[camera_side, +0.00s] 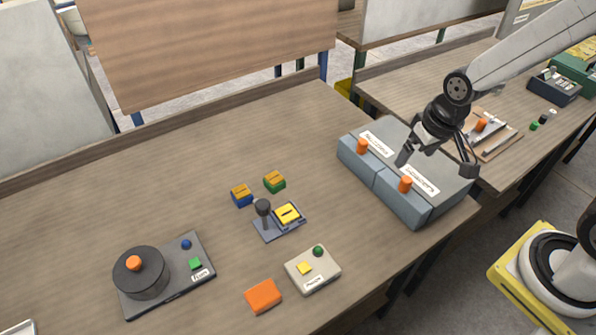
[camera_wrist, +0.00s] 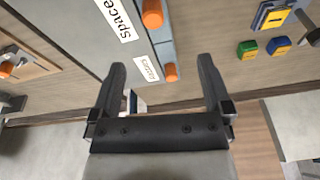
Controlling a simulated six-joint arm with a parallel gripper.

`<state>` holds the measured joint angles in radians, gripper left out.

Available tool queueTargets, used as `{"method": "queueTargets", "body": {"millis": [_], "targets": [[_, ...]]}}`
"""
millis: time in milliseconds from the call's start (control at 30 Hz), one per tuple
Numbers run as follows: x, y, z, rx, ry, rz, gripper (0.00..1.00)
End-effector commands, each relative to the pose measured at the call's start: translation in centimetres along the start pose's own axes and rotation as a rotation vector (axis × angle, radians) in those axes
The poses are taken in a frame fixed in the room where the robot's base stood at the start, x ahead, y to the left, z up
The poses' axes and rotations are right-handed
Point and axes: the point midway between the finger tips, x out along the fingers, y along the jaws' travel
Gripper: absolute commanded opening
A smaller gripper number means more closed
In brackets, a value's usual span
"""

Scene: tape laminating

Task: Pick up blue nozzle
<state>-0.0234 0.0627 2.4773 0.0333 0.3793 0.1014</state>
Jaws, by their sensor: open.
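A small blue block with an orange-yellow slotted top (camera_side: 242,195) sits on the table, left of the drawer unit; it also shows in the wrist view (camera_wrist: 247,48). I cannot tell whether this block is the blue nozzle, and no other blue nozzle is clear. My gripper (camera_side: 437,158) is open above the grey drawer unit (camera_side: 404,207). In the wrist view, its two fingers (camera_wrist: 162,68) are spread wide, with nothing held between them. A small white and bluish patch shows beside the left finger, too small to identify.
The drawer unit has orange knobs (camera_side: 405,184) and white labels. A green block (camera_side: 275,182) and a dark stand with a yellow-topped piece (camera_side: 289,213) are near the blue block. A round black device (camera_side: 140,277), a button box (camera_side: 313,270) and an orange block (camera_side: 263,296) lie nearer the front.

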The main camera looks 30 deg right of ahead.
Motion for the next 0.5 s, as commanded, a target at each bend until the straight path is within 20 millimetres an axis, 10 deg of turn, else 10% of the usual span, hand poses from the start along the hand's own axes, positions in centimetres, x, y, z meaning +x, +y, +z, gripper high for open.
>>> {"method": "queueTargets", "body": {"millis": [500], "targets": [[4.2,-9.3,-10.6,0.612,-0.118,-0.088,1.0]]}}
